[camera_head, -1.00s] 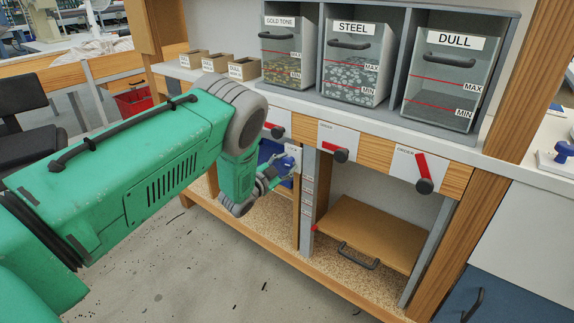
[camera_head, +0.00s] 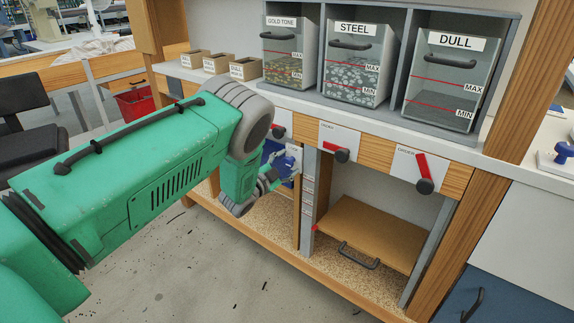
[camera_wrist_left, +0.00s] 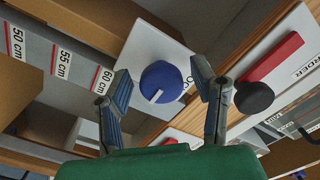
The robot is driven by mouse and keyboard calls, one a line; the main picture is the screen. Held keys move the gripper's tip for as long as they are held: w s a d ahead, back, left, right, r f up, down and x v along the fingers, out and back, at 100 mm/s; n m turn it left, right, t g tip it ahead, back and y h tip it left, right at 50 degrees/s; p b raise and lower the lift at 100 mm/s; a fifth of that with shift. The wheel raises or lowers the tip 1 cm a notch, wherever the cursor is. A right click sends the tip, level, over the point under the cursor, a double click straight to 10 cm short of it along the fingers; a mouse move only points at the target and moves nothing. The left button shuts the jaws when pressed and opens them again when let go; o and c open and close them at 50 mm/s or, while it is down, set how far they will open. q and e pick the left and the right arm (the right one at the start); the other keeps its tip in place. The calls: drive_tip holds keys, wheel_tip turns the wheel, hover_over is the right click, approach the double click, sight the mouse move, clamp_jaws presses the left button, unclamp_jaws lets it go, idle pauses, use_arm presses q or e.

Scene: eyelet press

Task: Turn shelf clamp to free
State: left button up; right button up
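The shelf clamp is a round blue knob (camera_wrist_left: 161,83) with a white pointer line, on a white plate (camera_wrist_left: 177,45) in the left wrist view. The pointer line is toward the lower left of the knob. My left gripper (camera_wrist_left: 160,74) is open, with one finger on each side of the knob. I cannot tell whether the fingers touch it. In the head view my left gripper (camera_head: 275,178) is at the white plate (camera_head: 293,155) under the counter and partly hides the knob. My right gripper is not in view.
A red lever with a black ball (camera_wrist_left: 254,97) is close to the right finger. Height labels, including 60 cm (camera_wrist_left: 103,80), mark the post at left. A brown shelf (camera_head: 365,232) with a black handle sits low at right. Bins (camera_head: 357,62) stand on the counter above.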

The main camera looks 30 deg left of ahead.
use_arm(q)
drive_tip(key=shift+s, duration=0.1)
drive_tip(key=s, duration=1.1)
drive_tip(key=shift+s+a, duration=0.35)
drive_tip(key=shift+a, duration=0.05)
drive_tip(key=s+d+f+n+g+y+p, duration=0.1)
drive_tip(key=s+d+f+n+g+p, duration=0.3)
drive_tip(key=s, duration=0.4)
drive_tip(key=s+d+f+n+g+y+p, duration=0.1)
drive_tip(key=s+d+f+n+g+p, duration=0.15)
drive_tip(key=s+d+f+g, duration=0.4)
drive_tip(key=s+d+r+n+g, duration=0.1)
drive_tip(key=s+g, duration=0.1)
drive_tip(key=s, duration=0.5)
drive_tip(key=s+d+r+n+g+p, duration=0.1)
drive_tip(key=s+d+g, duration=0.1)
drive_tip(key=s, duration=0.6)
drive_tip(key=s+d+r+n+g+p, duration=0.1)
drive_tip(key=s+d+r+g, duration=0.1)
drive_tip(key=s, duration=0.5)
drive_tip(key=shift+s+d+g+h, duration=0.15)
drive_tip(key=shift+g+h, duration=0.25)
drive_tip(key=shift+g, duration=0.05)
